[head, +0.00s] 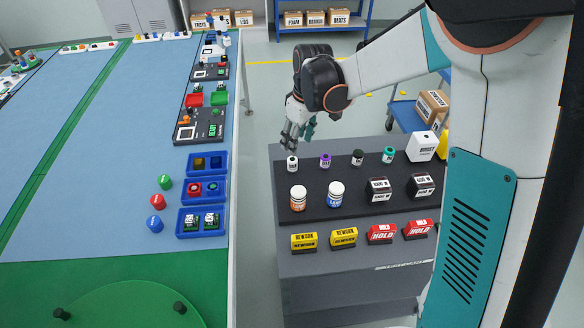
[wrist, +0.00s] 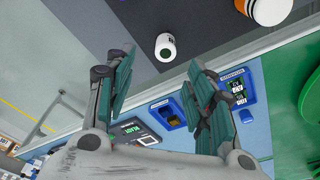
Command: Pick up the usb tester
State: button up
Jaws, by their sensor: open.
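I cannot tell for certain which item is the usb tester. Two small dark devices with green and white faces (head: 191,221) lie in the front blue tray (head: 188,236) on the line; they also show in the wrist view (wrist: 238,88). A larger black unit with a lit green display (head: 200,125) stands behind the trays. My gripper (head: 292,146) is over the left rear of the grey cart, just above and behind a small white bottle with a dark top (head: 292,164). In the wrist view my gripper (wrist: 158,72) is open and empty, with the bottle (wrist: 165,47) beyond the fingertips.
The grey cart (head: 350,262) carries several small bottles, orange and blue labelled jars (head: 298,198), black boxes, and yellow and red blocks. A floor gap separates it from the blue-topped line (head: 90,130). Red, green and blue buttons (head: 157,202) lie beside the trays.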

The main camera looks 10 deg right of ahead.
aim_at(293, 159)
jog(key=f, duration=0.3)
jog(key=f+b, duration=0.1)
jog(key=shift+w+a+f, duration=0.2)
jog(key=shift+a, duration=0.05)
jog(key=f, duration=0.1)
jog(key=f+b, duration=0.1)
jog(key=f, duration=0.1)
jog(key=f+b, duration=0.1)
jog(key=shift+s+a+f, duration=0.15)
jog(key=shift+a+f, duration=0.05)
jog(key=shift+a, duration=0.2)
jog(key=shift+f, duration=0.45)
jog(key=shift+r, duration=0.1)
jog(key=shift+c, duration=0.6)
jog(key=c, duration=1.1)
